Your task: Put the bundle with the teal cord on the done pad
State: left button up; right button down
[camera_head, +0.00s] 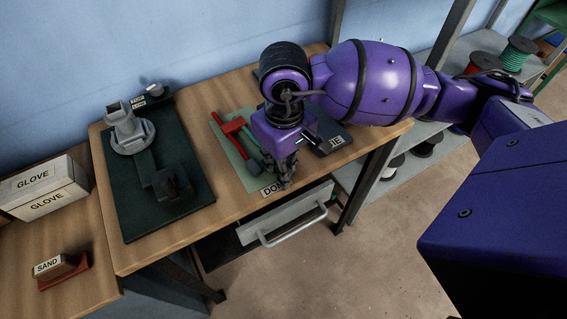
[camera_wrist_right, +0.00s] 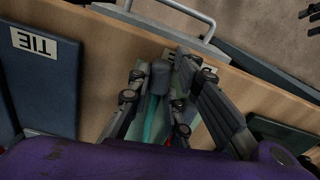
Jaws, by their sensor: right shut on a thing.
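My right gripper (camera_head: 284,180) points down at the front edge of the done pad (camera_head: 229,124), a pale green sheet on the wooden bench, beside its DONE label (camera_head: 272,188). In the right wrist view the gripper (camera_wrist_right: 168,88) is shut on a grey rod-like piece (camera_wrist_right: 160,74) with a teal part (camera_wrist_right: 152,118) below it. This looks like the bundle with the teal cord; the fingers hide most of it. I cannot tell whether it touches the pad. A red item (camera_head: 234,125) lies on the pad. My left gripper is out of view.
A dark TIE pad (camera_head: 330,138) lies right of the done pad. The press (camera_head: 130,130) stands on a dark green plate (camera_head: 192,155) to the left. A drawer with a handle (camera_head: 295,226) is below the front edge.

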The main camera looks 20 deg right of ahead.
jog(key=c, duration=1.5)
grip_release()
jog(key=shift+c, duration=0.2)
notch_tip(320, 180, up, 12)
